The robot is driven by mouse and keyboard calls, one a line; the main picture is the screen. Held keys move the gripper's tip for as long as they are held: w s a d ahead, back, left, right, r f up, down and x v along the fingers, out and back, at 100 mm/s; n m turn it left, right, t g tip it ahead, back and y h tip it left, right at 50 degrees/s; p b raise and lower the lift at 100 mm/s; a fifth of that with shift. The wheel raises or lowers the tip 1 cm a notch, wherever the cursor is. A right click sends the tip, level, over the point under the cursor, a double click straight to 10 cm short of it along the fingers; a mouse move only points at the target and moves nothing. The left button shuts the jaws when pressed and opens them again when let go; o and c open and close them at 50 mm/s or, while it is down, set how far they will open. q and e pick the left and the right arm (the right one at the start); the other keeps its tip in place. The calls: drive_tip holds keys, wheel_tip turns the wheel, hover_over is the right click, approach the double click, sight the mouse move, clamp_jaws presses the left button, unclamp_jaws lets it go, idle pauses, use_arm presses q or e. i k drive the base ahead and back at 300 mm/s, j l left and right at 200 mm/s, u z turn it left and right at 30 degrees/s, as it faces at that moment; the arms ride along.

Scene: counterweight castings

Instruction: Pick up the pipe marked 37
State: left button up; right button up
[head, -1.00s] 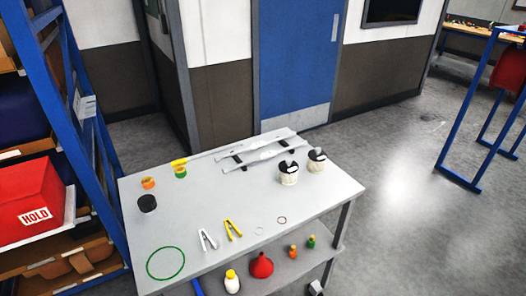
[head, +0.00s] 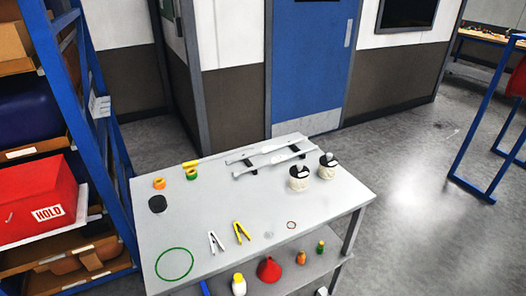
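Two long pale grey pipes lie side by side at the back of the grey table (head: 215,215), across two small black rests. One is the farther pipe (head: 270,150); the other is the nearer pipe (head: 272,164). Any number on them is too small to read, so I cannot tell which is marked 37. Neither of my grippers is in view.
Two white pots with dark tops (head: 299,184) stand right of the pipes. Tape rolls (head: 159,184), a black cylinder (head: 157,204), clamps (head: 242,232) and a green ring (head: 174,249) lie left and front. A blue-framed shelf (head: 75,120) stands left.

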sight(271, 148)
drive_tip(key=i+l+u, duration=0.15)
drive_tip(key=u, duration=0.35)
drive_tip(key=l+u, duration=0.35)
drive_tip(key=u, duration=0.15)
drive_tip(key=i+l+u, duration=0.15)
drive_tip(key=l+u, duration=0.2)
drive_tip(key=l, duration=1.05)
drive_tip(key=l+u, duration=0.35)
drive_tip(key=l, duration=1.05)
drive_tip(key=k, duration=0.05)
